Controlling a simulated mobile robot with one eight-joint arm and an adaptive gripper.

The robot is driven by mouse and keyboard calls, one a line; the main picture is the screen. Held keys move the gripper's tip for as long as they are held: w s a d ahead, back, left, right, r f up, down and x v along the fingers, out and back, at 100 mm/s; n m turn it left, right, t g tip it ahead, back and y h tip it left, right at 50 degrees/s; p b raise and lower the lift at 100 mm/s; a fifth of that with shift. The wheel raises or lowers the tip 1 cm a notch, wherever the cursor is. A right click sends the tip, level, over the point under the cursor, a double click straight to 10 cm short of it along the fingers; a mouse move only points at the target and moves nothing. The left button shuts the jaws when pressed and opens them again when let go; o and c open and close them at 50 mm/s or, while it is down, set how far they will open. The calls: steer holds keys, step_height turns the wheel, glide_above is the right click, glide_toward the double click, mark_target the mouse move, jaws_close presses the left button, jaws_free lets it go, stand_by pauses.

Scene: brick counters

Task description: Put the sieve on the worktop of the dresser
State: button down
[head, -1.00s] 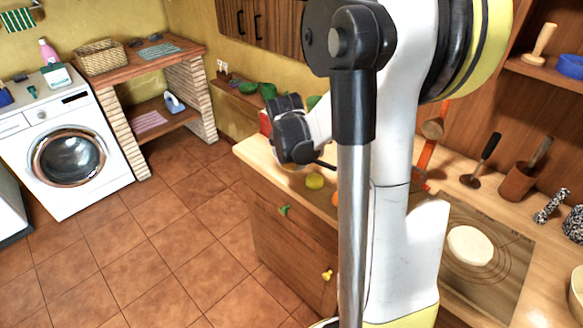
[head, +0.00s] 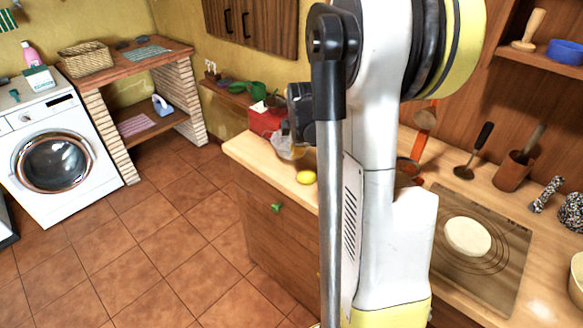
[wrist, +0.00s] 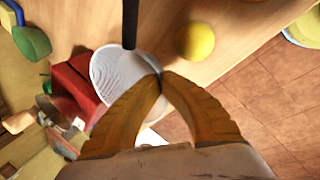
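The sieve (wrist: 112,78) has a pale mesh bowl and a black handle (wrist: 130,22), seen in the wrist view. My gripper (wrist: 161,80) has its two orange-brown fingertips together at the sieve's rim, shut on it. In the head view the sieve (head: 284,148) shows only partly, below my gripper and near the left end of a light wooden worktop (head: 246,148). This worktop tops a wooden dresser (head: 262,240) with a green knob. I cannot tell whether the sieve touches the worktop. My arm hides much of the worktop's middle.
A yellow lemon (head: 306,177) lies on the worktop beside the sieve. A red box (head: 262,121) stands behind it. A pastry board with dough (head: 467,236), a ladle (head: 474,153) and a mortar (head: 513,172) are to the right. The tiled floor at left is clear.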

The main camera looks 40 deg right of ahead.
steer(key=shift+w+a+f, duration=0.35)
steer(key=shift+w+f, duration=0.05)
steer(key=shift+f, duration=0.05)
step_height(320, 180, down, 4)
steer(key=shift+b, duration=1.15)
steer(key=shift+r, duration=0.15)
steer(key=c, duration=1.6)
jaws_free()
